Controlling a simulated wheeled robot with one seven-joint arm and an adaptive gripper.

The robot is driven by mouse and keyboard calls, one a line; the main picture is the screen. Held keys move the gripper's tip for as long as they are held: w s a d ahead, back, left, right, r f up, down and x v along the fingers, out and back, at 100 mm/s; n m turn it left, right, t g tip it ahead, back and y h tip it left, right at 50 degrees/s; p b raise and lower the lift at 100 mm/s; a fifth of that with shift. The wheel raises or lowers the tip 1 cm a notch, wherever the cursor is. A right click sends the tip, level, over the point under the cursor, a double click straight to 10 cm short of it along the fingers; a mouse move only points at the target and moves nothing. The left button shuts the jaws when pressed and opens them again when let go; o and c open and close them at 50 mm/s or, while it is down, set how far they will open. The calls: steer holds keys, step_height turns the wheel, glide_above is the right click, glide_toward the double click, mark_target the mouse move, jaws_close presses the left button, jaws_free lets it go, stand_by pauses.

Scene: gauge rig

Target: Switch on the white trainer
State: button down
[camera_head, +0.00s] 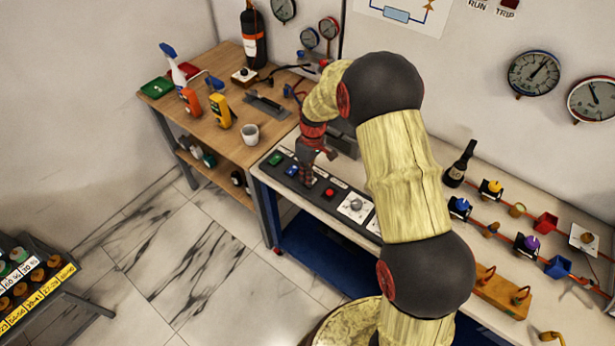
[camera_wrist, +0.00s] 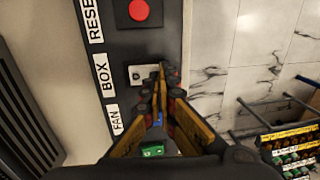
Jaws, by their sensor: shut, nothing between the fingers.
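A dark control panel (camera_head: 318,187) runs along the front of the pale-topped bench. In the head view it carries a green button (camera_head: 275,158), a blue one (camera_head: 292,171) and a red one (camera_head: 330,192). My gripper (camera_head: 306,182) points down at the panel between the blue and red buttons, shut and empty. In the wrist view its fingertips (camera_wrist: 161,78) are at a light switch plate (camera_wrist: 143,75) beside the label BOX; they partly cover it. I cannot tell whether they touch it. The red button (camera_wrist: 139,10) is beside RESE. No part is plainly marked as the white trainer.
A white plate with a knob (camera_head: 355,207) is right of the red button. A wooden table (camera_head: 225,85) with a mug (camera_head: 250,134) stands left.

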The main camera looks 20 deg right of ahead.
steer(key=shift+s+a+f, duration=0.1)
steer(key=shift+f, duration=0.2)
steer(key=shift+w+d+r, duration=0.3)
steer(key=shift+w+d, duration=0.15)
steer(key=shift+d, duration=0.15)
step_height(320, 180, up, 14)
steer(key=s+a+p, duration=0.1)
steer(key=p, duration=0.3)
steer(key=shift+a, duration=0.2)
stand_by(0.6)
